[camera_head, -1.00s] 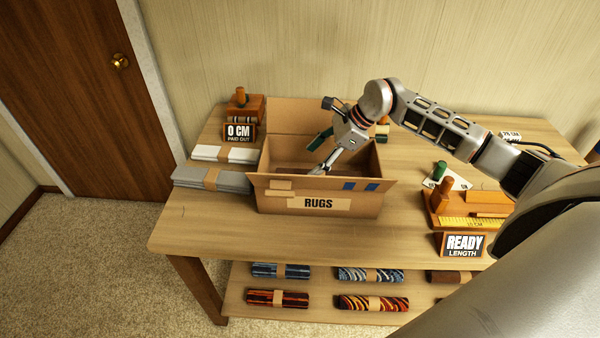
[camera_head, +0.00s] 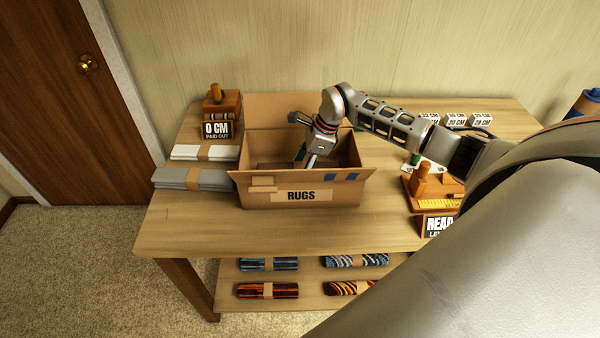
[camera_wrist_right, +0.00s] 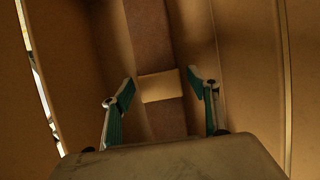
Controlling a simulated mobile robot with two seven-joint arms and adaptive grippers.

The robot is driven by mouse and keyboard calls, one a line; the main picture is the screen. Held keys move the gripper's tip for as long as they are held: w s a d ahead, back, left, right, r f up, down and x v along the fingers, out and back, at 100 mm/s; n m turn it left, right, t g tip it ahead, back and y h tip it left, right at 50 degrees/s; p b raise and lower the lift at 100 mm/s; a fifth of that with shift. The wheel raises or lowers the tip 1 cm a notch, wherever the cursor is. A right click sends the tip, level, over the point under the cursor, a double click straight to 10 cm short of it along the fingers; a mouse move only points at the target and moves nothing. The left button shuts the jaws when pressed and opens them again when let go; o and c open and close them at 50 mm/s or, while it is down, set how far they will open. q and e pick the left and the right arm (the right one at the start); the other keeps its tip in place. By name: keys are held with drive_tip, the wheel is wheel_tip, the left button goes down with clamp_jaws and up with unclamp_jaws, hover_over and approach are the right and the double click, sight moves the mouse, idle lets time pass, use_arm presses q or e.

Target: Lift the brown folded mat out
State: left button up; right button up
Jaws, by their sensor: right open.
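The brown folded mat (camera_wrist_right: 150,40) lies inside the cardboard box marked RUGS (camera_head: 345,190), with a tan paper band (camera_wrist_right: 160,86) around it. My right gripper (camera_wrist_right: 160,82) reaches down into the box; its two teal-lined fingers are apart, one on either side of the banded part of the mat. In the head view the right gripper (camera_head: 304,160) is over the box opening, and the box's front wall and my arm hide most of the mat there. Whether the fingers touch the mat cannot be told. My left gripper is not in view.
Grey (camera_head: 180,178) and white (camera_head: 190,152) folded mats lie left of the box. A 0 CM sign (camera_head: 216,130) stands behind them. A READY sign (camera_head: 435,226) and a wooden holder are at right. Rolled rugs lie on the lower shelf (camera_head: 230,303). The table front is clear.

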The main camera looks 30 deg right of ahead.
sight(300, 167)
drive_tip(key=c, duration=1.5)
drive_tip(key=shift+w+r, duration=0.1)
drive_tip(key=shift+r, duration=0.05)
drive_tip(key=shift+r, duration=0.5)
wheel_tip(300, 167, up, 19)
drive_tip(key=shift+f, duration=0.1)
